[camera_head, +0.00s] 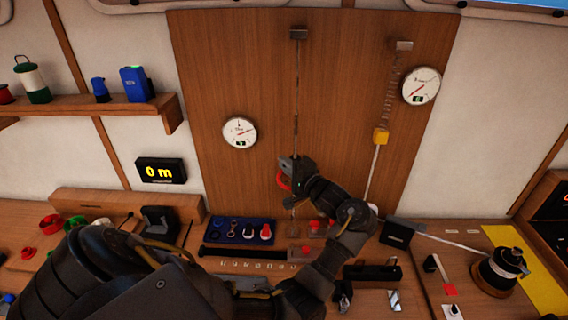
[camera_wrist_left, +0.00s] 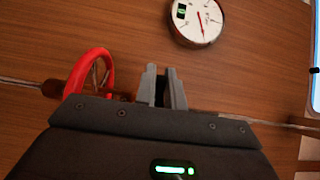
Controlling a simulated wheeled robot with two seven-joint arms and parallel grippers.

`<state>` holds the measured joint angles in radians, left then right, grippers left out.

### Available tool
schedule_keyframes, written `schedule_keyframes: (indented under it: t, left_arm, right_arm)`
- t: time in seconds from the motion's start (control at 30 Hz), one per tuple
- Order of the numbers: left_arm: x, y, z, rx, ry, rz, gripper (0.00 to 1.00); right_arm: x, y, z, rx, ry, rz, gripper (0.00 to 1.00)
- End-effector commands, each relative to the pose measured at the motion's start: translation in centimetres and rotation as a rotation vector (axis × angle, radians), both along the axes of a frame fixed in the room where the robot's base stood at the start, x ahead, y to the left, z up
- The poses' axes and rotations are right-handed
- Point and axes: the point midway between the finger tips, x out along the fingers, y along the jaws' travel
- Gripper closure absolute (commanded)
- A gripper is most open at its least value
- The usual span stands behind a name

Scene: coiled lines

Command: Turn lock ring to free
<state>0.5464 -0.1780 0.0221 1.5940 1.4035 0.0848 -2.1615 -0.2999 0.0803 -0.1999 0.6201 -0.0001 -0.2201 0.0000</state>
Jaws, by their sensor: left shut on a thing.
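A red hook-shaped fitting (camera_head: 283,182) hangs on the thin left line in front of the wooden panel. In the left wrist view its curved red loop (camera_wrist_left: 90,68) lies just left of my fingers, with the line running off to both sides. My left gripper (camera_head: 291,168) is at this fitting, its fingers (camera_wrist_left: 162,88) close together with a narrow gap. It is shut on the lock ring part of the fitting; the ring itself is mostly hidden behind the fingers and gripper body. My right gripper is not in view.
A dial (camera_head: 239,132) is left of the line. A display (camera_head: 161,170) reads 0 m. A blue tray (camera_head: 241,231) and a reel (camera_head: 499,272) stand on the crowded bench below.

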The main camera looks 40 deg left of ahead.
Motion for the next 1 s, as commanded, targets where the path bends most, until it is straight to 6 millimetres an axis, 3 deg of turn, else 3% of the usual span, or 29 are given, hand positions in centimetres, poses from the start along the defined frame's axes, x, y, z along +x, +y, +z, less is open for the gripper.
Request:
schedule_keyframes:
  t: [0.77, 0.8, 0.93, 1.0]
  left_arm:
    - [-0.09, -0.18, 0.07, 0.002, -0.002, 0.100, 1.00]
    - [-0.09, -0.18, 0.07, 0.002, -0.002, 0.100, 0.85]
    - [-0.07, -0.21, 0.06, 0.001, -0.002, 0.099, 0.68]
    - [-0.04, -0.25, 0.06, 0.001, -0.002, 0.098, 0.67]
  right_arm:
    - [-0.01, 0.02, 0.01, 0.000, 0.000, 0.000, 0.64]
    - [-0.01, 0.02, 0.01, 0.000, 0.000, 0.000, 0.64]
    - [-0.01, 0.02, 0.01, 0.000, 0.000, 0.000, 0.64]
    - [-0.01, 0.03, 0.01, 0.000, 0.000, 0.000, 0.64]
